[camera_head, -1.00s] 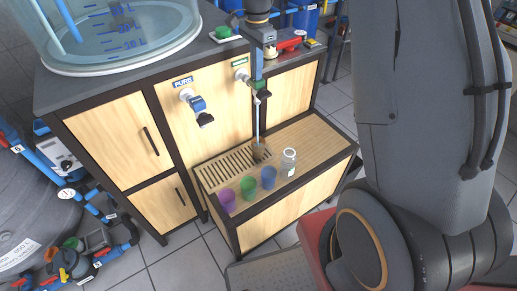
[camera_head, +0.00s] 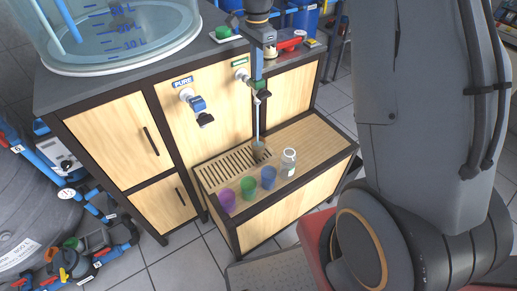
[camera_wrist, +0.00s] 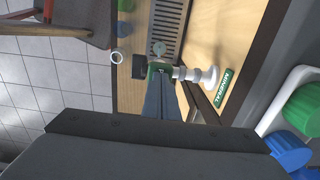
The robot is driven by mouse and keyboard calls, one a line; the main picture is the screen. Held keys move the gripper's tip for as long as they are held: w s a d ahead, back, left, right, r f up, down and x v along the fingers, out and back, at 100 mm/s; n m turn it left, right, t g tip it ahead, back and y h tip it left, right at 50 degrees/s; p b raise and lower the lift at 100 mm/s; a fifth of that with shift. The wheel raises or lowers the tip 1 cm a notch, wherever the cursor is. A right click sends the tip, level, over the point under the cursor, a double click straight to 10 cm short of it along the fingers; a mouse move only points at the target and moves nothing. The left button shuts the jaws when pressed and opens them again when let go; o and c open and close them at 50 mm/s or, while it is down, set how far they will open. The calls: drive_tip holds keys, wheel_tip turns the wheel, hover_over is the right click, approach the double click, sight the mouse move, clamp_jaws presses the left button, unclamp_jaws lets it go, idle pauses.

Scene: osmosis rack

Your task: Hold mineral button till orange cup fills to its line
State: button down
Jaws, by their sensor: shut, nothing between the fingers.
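My gripper (camera_head: 258,76) is shut and empty, its fingertips at the green button (camera_head: 262,85) of the mineral tap (camera_head: 242,75). In the wrist view my gripper (camera_wrist: 160,76) reaches the green part of that tap, beside the MINERAL label (camera_wrist: 223,88); the fingers hide part of the contact. A thin pale stream (camera_head: 257,122) runs from the spout down into the orange cup (camera_head: 259,150), which looks brownish and stands upright on the drain grille (camera_head: 225,168). Its line and water level are too small to tell.
Purple (camera_head: 226,199), green (camera_head: 248,188) and blue (camera_head: 268,177) cups and a clear jar (camera_head: 288,162) stand along the front of the wooden shelf. The PURE tap (camera_head: 190,96) is to the left. The shelf's right part is clear.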

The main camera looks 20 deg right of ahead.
wheel_tip(320, 180, up, 6)
drive_tip(key=p, duration=0.4)
drive_tip(key=shift+r, duration=0.1)
drive_tip(key=shift+s, duration=0.1)
drive_tip(key=s+f+n+b, duration=0.3)
drive_tip(key=s+n, duration=0.4)
drive_tip(key=s, duration=0.5)
drive_tip(key=s+f+n+t+b, duration=0.1)
drive_tip(key=s+f+n+b, duration=0.2)
drive_tip(key=s+n, duration=0.4)
drive_tip(key=s+f, duration=0.1)
drive_tip(key=s, duration=0.5)
idle(0.4)
